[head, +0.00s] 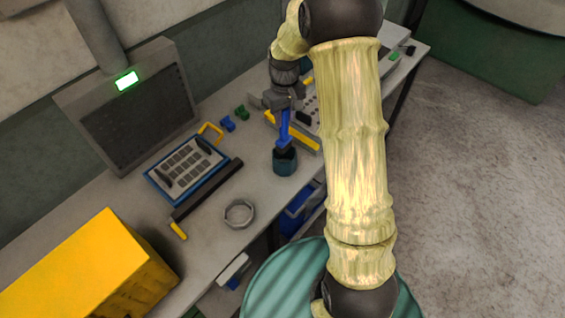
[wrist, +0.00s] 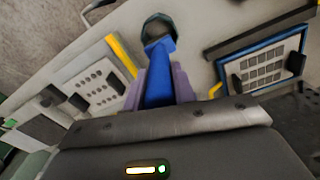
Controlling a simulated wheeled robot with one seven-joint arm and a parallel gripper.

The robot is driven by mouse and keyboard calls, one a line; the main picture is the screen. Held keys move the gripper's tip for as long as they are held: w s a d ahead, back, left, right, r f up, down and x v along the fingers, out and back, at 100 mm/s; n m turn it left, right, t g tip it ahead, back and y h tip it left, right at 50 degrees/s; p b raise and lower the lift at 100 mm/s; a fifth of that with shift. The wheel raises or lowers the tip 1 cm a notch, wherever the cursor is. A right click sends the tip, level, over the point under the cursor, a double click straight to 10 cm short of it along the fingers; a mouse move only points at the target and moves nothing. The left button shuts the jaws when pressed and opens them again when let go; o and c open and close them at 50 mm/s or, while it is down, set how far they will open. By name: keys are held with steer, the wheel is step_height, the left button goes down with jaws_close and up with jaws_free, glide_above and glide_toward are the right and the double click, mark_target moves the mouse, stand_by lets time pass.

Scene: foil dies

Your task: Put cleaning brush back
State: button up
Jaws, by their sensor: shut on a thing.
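The cleaning brush has a blue handle (head: 285,122) and points head down. My gripper (head: 284,104) is shut on the upper part of the handle. The handle also shows between my fingers in the wrist view (wrist: 160,82). A dark teal round cup (head: 285,165) stands on the bench directly below the brush. It is also at the top of the wrist view (wrist: 157,22). The dark brush head (head: 283,147) is at the cup's mouth. I cannot tell how far inside it is.
A blue-framed tray (head: 187,168) of dark dies, a black bar (head: 208,190) and a metal ring (head: 239,212) lie left of the cup. A yellow bar (head: 300,137) lies to its right. A large yellow box (head: 85,270) stands at the near left.

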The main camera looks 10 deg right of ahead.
mark_target(285, 139)
steer(key=shift+s+d+r, duration=0.1)
steer(key=shift+f, duration=0.6)
steer(key=f+p, duration=0.1)
steer(key=f, duration=0.1)
steer(key=f+p, duration=0.1)
steer(key=f, duration=0.1)
steer(key=shift+w+f, duration=0.2)
steer(key=shift+f, duration=0.15)
steer(key=shift+s+d, duration=0.1)
steer(key=shift+s, duration=0.05)
steer(key=shift+s+f, duration=0.1)
steer(key=shift+f, duration=0.05)
steer(key=f, duration=0.2)
steer(key=f+p, duration=0.1)
steer(key=shift+a+f, duration=0.1)
steer(key=shift+a, duration=0.15)
steer(key=shift+d+f, duration=0.1)
steer(key=shift+f, duration=0.4)
steer(key=o, duration=1)
